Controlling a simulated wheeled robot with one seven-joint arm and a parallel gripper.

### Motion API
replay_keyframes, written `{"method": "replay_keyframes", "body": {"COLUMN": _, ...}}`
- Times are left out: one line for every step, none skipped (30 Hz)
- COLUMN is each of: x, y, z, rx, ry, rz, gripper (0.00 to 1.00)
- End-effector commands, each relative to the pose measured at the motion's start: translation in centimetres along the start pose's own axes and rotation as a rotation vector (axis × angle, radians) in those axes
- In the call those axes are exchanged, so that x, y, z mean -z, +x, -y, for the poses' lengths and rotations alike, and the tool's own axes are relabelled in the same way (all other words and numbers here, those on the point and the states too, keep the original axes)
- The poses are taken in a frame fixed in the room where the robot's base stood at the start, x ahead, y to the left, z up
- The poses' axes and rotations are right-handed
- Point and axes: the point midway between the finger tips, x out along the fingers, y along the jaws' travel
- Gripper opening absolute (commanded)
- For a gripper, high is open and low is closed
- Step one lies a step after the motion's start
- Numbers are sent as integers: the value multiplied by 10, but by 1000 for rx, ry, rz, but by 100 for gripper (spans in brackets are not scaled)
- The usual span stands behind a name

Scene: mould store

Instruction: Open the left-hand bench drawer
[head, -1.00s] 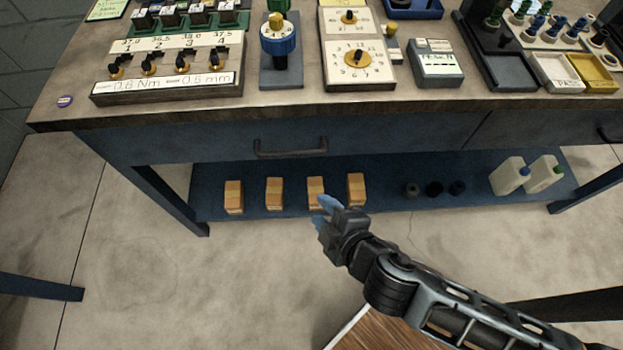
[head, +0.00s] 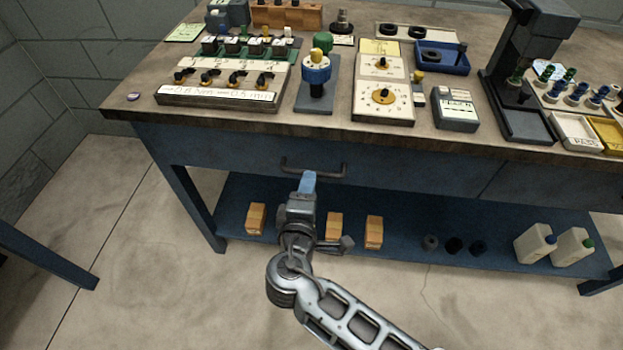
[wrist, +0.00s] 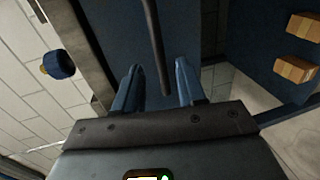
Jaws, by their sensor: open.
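The left-hand bench drawer (head: 230,152) is a blue front under the worktop, flush with the bench. Its dark bar handle (head: 313,170) shows in the middle of the front. In the wrist view the handle (wrist: 155,45) runs down the picture, and its lower end lies between my fingertips. My gripper (head: 308,182) is open, with blue fingers, at the handle in the head view. In the wrist view the two fingers of my gripper (wrist: 158,82) stand apart on either side of the bar. I cannot tell whether either finger touches it.
The bench worktop (head: 290,122) overhangs the drawer and carries dial boxes and trays. The lower shelf (head: 395,210) holds several orange boxes, dark rings and two white jugs (head: 535,243).

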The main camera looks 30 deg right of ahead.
Motion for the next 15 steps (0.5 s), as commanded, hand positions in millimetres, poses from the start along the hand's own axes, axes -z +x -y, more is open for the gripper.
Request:
{"method": "replay_keyframes", "body": {"x": 0, "y": 8, "z": -1, "rx": 1, "ry": 1, "rz": 2, "gripper": 40}}
{"method": "replay_keyframes", "body": {"x": 0, "y": 12, "z": -1, "rx": 1, "ry": 1, "rz": 2, "gripper": 40}}
{"method": "replay_keyframes", "body": {"x": 0, "y": 18, "z": 0, "rx": 1, "ry": 1, "rz": 2, "gripper": 40}}
{"method": "replay_keyframes", "body": {"x": -1, "y": 21, "z": 0, "rx": 1, "ry": 1, "rz": 3, "gripper": 40}}
{"method": "replay_keyframes", "body": {"x": 0, "y": 24, "z": 0, "rx": 1, "ry": 1, "rz": 2, "gripper": 40}}
{"method": "replay_keyframes", "body": {"x": 0, "y": 27, "z": 0, "rx": 0, "ry": 1, "rz": 0, "gripper": 40}}
{"method": "replay_keyframes", "body": {"x": 0, "y": 29, "z": 0, "rx": 1, "ry": 1, "rz": 0, "gripper": 40}}
{"method": "replay_keyframes", "body": {"x": 0, "y": 31, "z": 0, "rx": 1, "ry": 0, "rz": 1, "gripper": 40}}
{"method": "replay_keyframes", "body": {"x": 0, "y": 32, "z": 0, "rx": 2, "ry": 0, "rz": 1, "gripper": 40}}
{"method": "replay_keyframes", "body": {"x": 0, "y": 33, "z": 0, "rx": 2, "ry": 0, "rz": 1, "gripper": 40}}
{"method": "replay_keyframes", "body": {"x": 0, "y": 34, "z": 0, "rx": 2, "ry": 0, "rz": 0, "gripper": 40}}
{"method": "replay_keyframes", "body": {"x": 0, "y": 34, "z": 1, "rx": 2, "ry": 0, "rz": 0, "gripper": 40}}
{"method": "replay_keyframes", "body": {"x": 0, "y": 34, "z": 1, "rx": 2, "ry": 0, "rz": 0, "gripper": 40}}
{"method": "replay_keyframes", "body": {"x": 0, "y": 34, "z": 1, "rx": 2, "ry": 0, "rz": 0, "gripper": 40}}
{"method": "replay_keyframes", "body": {"x": 0, "y": 34, "z": 1, "rx": 2, "ry": 0, "rz": 0, "gripper": 40}}
